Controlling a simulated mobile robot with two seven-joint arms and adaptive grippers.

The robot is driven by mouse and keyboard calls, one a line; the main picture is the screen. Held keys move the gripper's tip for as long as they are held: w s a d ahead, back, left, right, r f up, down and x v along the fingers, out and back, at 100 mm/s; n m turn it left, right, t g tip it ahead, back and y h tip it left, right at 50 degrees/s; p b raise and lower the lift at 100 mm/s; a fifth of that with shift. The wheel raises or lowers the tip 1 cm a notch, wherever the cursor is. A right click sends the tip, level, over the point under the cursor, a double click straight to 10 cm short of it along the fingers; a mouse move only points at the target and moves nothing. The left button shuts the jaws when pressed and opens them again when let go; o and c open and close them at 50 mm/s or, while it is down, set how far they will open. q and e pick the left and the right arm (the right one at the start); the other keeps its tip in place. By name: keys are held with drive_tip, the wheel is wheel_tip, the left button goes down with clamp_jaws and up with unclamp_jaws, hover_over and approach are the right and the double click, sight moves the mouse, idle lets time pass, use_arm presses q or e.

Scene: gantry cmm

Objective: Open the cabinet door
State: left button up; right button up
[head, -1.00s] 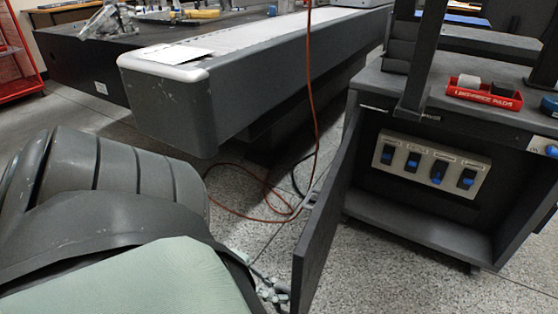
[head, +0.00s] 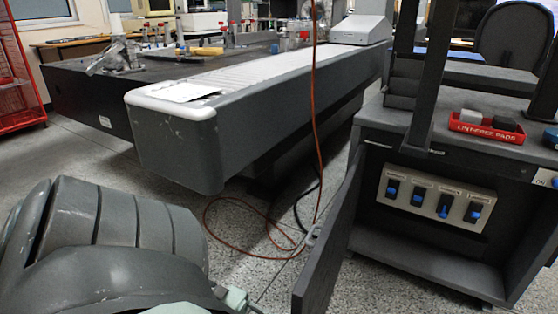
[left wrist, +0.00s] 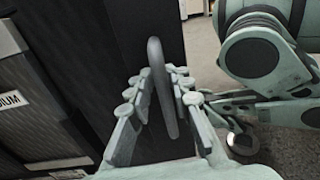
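The dark cabinet (head: 430,262) stands at the right in the head view, with its front open. Its door (head: 332,244) is swung well out to the left of the opening, seen nearly edge-on. In the left wrist view, a grey bar handle (left wrist: 161,88) stands out from a dark panel. My left gripper (left wrist: 160,75) has its fingers on either side of this handle, with narrow gaps visible, so it looks open around it. Its fingers are not visible in the head view. My right gripper is not identifiable in either view.
A panel of blue switches (head: 432,196) is inside the cabinet. A red tray (head: 486,127) lies on its top. A long grey machine bed (head: 250,108) stands left of the cabinet. An orange cable (head: 222,240) loops over the speckled floor between them.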

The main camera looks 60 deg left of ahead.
use_arm(q)
drive_tip(key=shift+s, duration=0.1)
drive_tip(key=v, duration=1.2)
idle(0.4)
